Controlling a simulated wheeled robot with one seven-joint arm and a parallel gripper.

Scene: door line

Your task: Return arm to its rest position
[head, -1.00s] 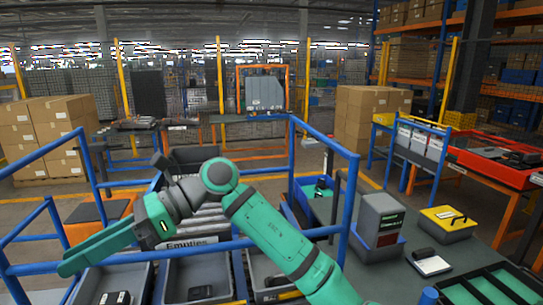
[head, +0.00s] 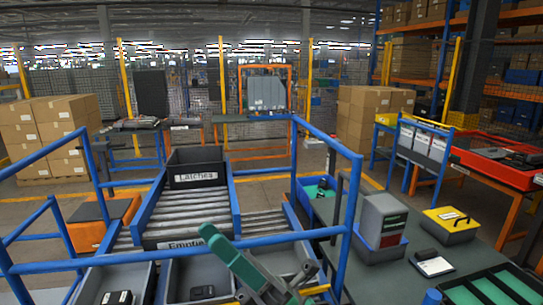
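Part of my arm (head: 240,268) shows at the bottom middle of the head view. A green link slants from its upper left end down to grey and dark parts at the lower edge. It overlaps the blue rail and the grey bins in the picture. I cannot make out my gripper or its fingers, so what it holds, if anything, is not shown.
Blue guard rails (head: 180,263) cross in front. Behind them a dark bin labelled Latches (head: 197,169) sits on a roller conveyor (head: 192,208). At right, a workbench (head: 400,283) bears a grey device (head: 382,222) and a yellow-lidded box (head: 449,222).

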